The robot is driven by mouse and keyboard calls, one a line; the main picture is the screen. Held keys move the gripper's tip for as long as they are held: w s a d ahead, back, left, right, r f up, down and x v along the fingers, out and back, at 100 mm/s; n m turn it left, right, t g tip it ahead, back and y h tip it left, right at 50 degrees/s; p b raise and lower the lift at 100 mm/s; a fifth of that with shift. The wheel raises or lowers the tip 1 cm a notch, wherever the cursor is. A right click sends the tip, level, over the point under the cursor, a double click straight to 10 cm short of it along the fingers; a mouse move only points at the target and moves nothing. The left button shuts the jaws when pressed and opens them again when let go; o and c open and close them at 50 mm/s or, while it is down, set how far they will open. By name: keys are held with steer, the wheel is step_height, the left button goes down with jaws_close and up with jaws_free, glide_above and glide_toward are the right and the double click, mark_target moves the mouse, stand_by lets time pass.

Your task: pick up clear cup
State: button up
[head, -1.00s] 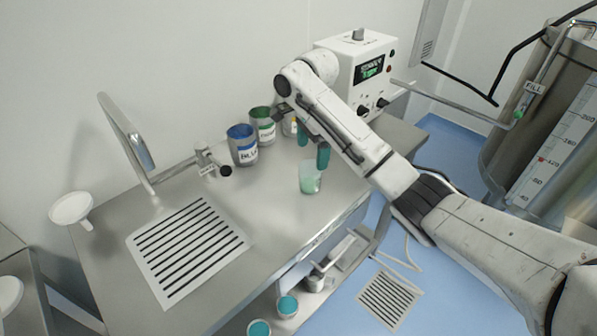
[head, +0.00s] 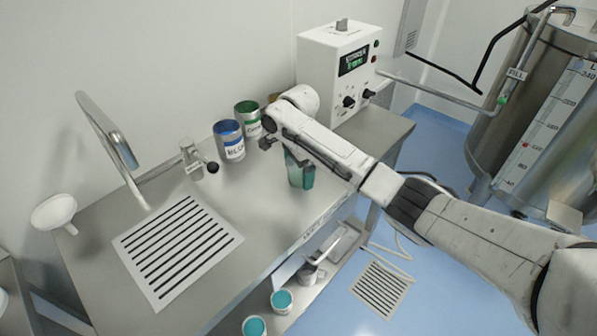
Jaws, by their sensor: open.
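The clear cup (head: 296,182) stands on the steel counter (head: 262,218), near its front edge, and looks faintly green. My gripper (head: 299,172) is lowered at the cup, its teal fingertips overlapping it in the head view. The fingers are open and look to be on either side of the cup. Whether they touch it I cannot tell. My wrist and fingers hide much of the cup.
A blue-labelled can (head: 229,141) and a green-labelled can (head: 248,119) stand behind the gripper. A white control box (head: 338,75) is at the back. A slotted drain (head: 178,250), a tap (head: 118,150) and a white funnel (head: 55,212) are to the left.

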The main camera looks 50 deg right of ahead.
steer(key=shift+f, duration=0.2)
steer(key=shift+c, duration=0.5)
steer(key=c, duration=1)
steer(key=shift+o, duration=0.2)
steer(key=shift+r, duration=0.1)
